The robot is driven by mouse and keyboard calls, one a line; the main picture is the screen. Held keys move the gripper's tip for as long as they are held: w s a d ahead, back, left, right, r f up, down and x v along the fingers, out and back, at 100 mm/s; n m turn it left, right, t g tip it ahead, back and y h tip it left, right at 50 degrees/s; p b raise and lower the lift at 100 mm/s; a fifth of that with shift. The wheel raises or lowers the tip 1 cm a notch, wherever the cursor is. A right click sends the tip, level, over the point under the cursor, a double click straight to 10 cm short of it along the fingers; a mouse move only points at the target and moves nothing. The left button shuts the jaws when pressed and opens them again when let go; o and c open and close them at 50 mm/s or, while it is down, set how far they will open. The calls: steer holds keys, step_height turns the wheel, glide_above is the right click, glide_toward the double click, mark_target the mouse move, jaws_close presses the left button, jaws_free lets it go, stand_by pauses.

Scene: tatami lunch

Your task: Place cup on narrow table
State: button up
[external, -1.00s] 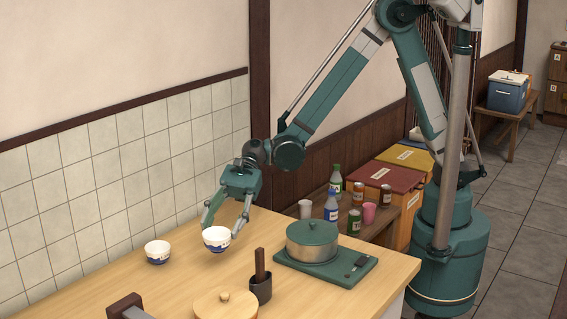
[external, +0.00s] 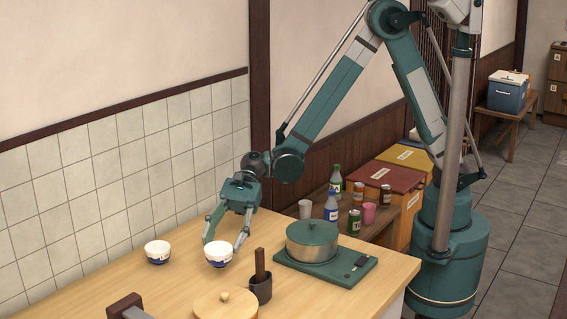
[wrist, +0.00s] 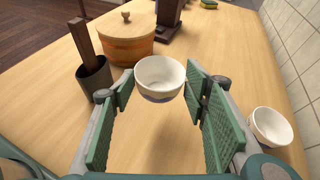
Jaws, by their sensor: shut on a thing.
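A small white bowl-shaped cup with a blue pattern (external: 218,257) is held between the fingertips of my gripper (external: 226,248), low over the light wooden counter. I cannot tell whether its base touches the counter. In the wrist view the cup (wrist: 159,76) is upright and empty, at the tips of the green finger pads (wrist: 158,88). A matching cup (external: 157,253) stands on the counter to the left; it also shows at the right in the wrist view (wrist: 270,127). A dark brown low table (external: 382,234) beside the counter may be the narrow table.
The low table bears several bottles and jars, a white cup (external: 305,209) and a pink cup (external: 369,213). On the counter are a pot (external: 312,243) on a green stove, a dark utensil holder (external: 261,291) and a lidded wooden tub (external: 226,306). A tiled wall (external: 90,200) runs behind.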

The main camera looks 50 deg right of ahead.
steer(key=shift+f, duration=0.7)
steer(key=shift+f+b, duration=0.8)
steer(key=shift+f, duration=1.5)
steer(key=shift+f, duration=0.2)
steer(key=o, duration=1)
steer(key=shift+r, duration=0.1)
steer(key=shift+p+v, duration=1.05)
steer(key=shift+v, duration=2.85)
